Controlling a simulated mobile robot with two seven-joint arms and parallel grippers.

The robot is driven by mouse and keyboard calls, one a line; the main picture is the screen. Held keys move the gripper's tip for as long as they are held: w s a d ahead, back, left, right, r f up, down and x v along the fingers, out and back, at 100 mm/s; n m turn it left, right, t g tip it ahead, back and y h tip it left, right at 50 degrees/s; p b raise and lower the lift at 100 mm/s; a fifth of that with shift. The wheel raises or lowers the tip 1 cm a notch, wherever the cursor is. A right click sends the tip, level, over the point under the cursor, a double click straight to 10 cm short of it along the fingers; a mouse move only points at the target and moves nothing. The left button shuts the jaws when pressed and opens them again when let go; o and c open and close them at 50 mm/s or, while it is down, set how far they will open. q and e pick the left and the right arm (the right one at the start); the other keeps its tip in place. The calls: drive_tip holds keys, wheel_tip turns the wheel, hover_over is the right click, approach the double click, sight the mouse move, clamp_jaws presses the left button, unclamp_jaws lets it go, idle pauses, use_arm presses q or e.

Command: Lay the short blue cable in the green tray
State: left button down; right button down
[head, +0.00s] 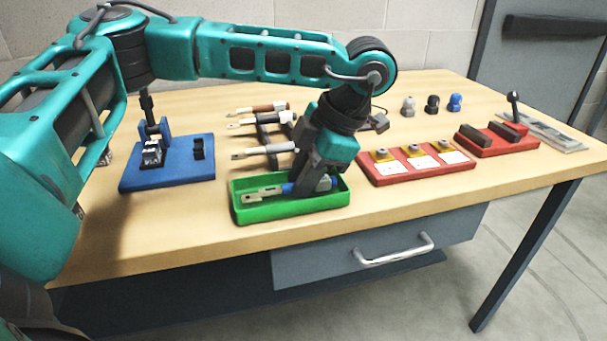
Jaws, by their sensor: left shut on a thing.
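The green tray (292,208) stands near the table's front edge. The short blue cable (287,188) lies lengthwise within the tray's outline, with a pale connector end (258,194) toward the left. My left gripper (308,186) reaches down over the tray and is shut around the middle of the cable, with blue showing on both sides of the fingers. The gripper hides part of the cable and the tray's back wall. I cannot tell whether the cable touches the tray floor. My right gripper is not in view.
Behind the tray, a dark rack (266,140) bears brown, black and white cables. A blue board (168,172) with a lever stands left. A red board (415,165) with yellow pieces and another red block (497,139) stand right. The front right tabletop is clear.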

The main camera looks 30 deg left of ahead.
use_arm(q)
drive_tip(key=shift+f, duration=0.35)
drive_tip(key=c, duration=1)
unclamp_jaws()
drive_tip(key=shift+c, duration=0.2)
drive_tip(key=shift+o, duration=0.4)
drive_tip(key=shift+s+f, duration=0.1)
drive_tip(key=p+v, duration=0.3)
drive_tip(key=v, duration=1)
drive_tip(key=shift+a, duration=0.15)
